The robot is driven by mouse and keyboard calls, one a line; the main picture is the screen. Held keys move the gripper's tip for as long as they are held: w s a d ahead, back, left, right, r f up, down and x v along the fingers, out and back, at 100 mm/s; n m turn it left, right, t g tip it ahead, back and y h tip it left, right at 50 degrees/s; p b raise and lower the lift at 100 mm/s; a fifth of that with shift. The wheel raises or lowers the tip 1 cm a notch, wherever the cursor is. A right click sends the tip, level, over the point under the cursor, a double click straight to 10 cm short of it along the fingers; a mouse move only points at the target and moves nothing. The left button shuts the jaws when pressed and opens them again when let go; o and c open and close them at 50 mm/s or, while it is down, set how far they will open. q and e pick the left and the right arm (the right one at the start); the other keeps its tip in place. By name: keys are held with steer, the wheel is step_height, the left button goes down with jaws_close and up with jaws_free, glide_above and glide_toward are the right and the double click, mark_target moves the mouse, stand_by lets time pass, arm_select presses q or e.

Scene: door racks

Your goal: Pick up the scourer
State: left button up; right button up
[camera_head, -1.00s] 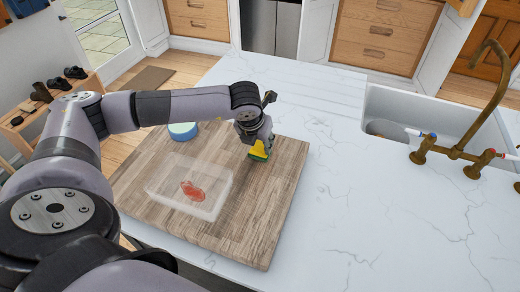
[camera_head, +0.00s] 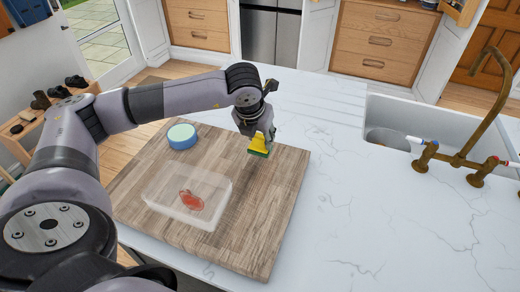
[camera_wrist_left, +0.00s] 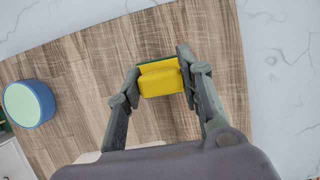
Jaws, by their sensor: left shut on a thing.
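The scourer (camera_head: 258,146) is a yellow sponge block with a green layer along its lower side. In the head view it hangs below my left gripper (camera_head: 257,133), over the far right part of the wooden board. In the left wrist view the yellow scourer (camera_wrist_left: 160,79) sits between the two fingers of my left gripper (camera_wrist_left: 157,80), which is shut on it. It appears held a little above the board. My right gripper is not in view.
The wooden board (camera_head: 255,215) lies on a white marble counter (camera_head: 370,210). On it are a clear container (camera_head: 165,208) with a red item inside and a round blue tub (camera_head: 182,137). A sink (camera_head: 390,115) with a brass tap (camera_head: 462,158) is at the right. The counter between is clear.

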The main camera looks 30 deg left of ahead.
mark_target(261, 135)
arm_select(q)
step_height(261, 135, up, 15)
steer(key=b, duration=0.2)
steer(key=shift+b, duration=0.3)
steer(key=shift+f, duration=0.1)
steer(key=o, duration=0.6)
steer(key=c, duration=0.5)
